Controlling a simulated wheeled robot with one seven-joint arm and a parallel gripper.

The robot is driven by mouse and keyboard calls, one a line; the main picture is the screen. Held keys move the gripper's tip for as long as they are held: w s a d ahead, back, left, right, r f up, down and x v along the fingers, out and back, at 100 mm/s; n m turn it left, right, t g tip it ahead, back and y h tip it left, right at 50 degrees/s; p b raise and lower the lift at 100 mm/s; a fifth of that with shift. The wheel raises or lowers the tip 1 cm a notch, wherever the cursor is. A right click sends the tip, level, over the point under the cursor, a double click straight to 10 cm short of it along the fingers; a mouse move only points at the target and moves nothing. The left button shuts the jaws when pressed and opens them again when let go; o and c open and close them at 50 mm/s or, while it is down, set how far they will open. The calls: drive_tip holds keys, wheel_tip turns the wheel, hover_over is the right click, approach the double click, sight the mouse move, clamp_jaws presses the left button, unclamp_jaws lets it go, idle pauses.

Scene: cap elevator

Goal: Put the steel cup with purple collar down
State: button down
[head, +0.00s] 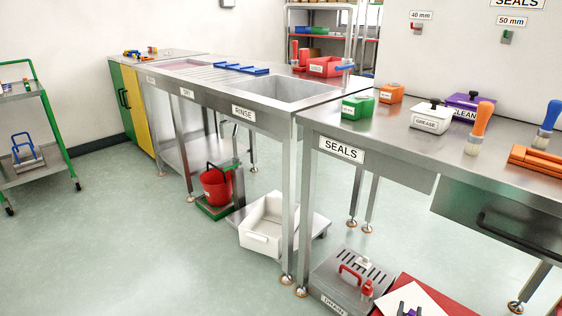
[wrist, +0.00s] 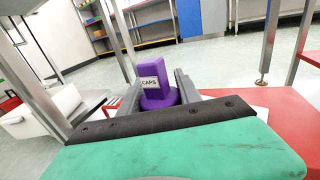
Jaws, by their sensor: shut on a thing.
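In the wrist view, my gripper (wrist: 159,98) has its two grey fingers on either side of a purple piece. This is the purple part of the steel cup with purple collar (wrist: 157,102): a round purple ring with an upright purple block above it, bearing a white CAPS label. The fingers are shut on it. No steel wall of the cup shows; the green and black body of my gripper hides what lies below. In the head view, a small dark and purple shape (head: 408,310) shows at the bottom edge, too cut off to tell what it is.
A red surface (wrist: 285,110) lies right of my gripper. Metal table legs (wrist: 268,45) stand around. Open green floor (head: 130,230) lies left.

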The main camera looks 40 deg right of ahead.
drive_tip(key=w+a+r+n+t+y, duration=0.3)
drive_tip(key=w+r+t, duration=0.1)
drive_tip(key=w+r, duration=0.65)
drive_tip(key=w+a+r+n+t+y, duration=0.3)
drive_tip(key=w+r+y, duration=0.1)
drive_tip(key=w+r, duration=0.7)
drive_tip(key=w+a+r+n+t+y, duration=0.1)
drive_tip(key=w+a+r+n+y, duration=0.15)
drive_tip(key=w+a+r, duration=0.45)
drive_tip(key=w+a+r+n+t+y, duration=0.1)
drive_tip(key=w+a+r+n+y, duration=0.15)
drive_tip(key=w+a+r, duration=0.4)
drive_tip(key=s+a+r+n+y, duration=0.1)
drive_tip(key=a+r+n+y, duration=0.3)
drive_tip(key=a, duration=1.3)
drive_tip(key=s+a+r+n+y, duration=0.1)
drive_tip(key=s+a+r+y, duration=0.3)
drive_tip(key=a, duration=1.3)
drive_tip(key=w+r+p, duration=0.2)
drive_tip(key=r+p, duration=0.7)
drive_tip(key=p, duration=0.7)
drive_tip(key=w+r+y+p, duration=0.1)
drive_tip(key=w+r+p, duration=0.2)
drive_tip(key=r+p, duration=0.7)
drive_tip(key=p, duration=0.7)
drive_tip(key=shift+f, duration=0.1)
